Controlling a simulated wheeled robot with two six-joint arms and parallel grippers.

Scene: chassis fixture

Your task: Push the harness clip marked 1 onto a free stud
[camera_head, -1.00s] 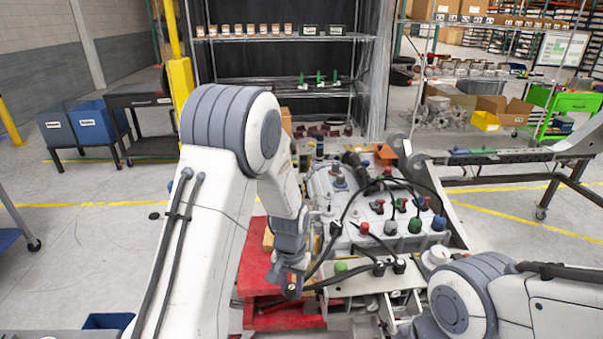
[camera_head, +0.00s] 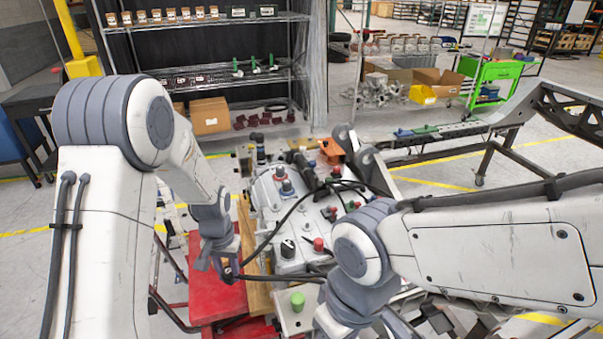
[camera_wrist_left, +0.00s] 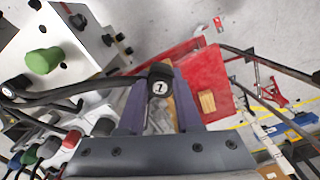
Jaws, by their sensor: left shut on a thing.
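The harness clip marked 1 (camera_wrist_left: 160,88) is a small black piece with a white number disc. In the left wrist view it sits between the purple fingertips of my left gripper (camera_wrist_left: 158,80), which is shut on it. A black cable runs from the clip. In the head view my left gripper (camera_head: 228,268) is above the red stand (camera_head: 215,290), left of the pale housing (camera_head: 268,190). The white block (camera_wrist_left: 88,55) bears several small black studs (camera_wrist_left: 78,21) and a green cap (camera_wrist_left: 43,61). Whether a stud is free is unclear. My right gripper's fingers are out of sight.
Red (camera_head: 318,244) and black (camera_head: 288,248) knobs stand on the housing, with black cables looping across. My right forearm covers the housing's right part. A metal frame (camera_head: 440,135) stands to the right, shelves (camera_head: 210,75) behind. Open floor lies left.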

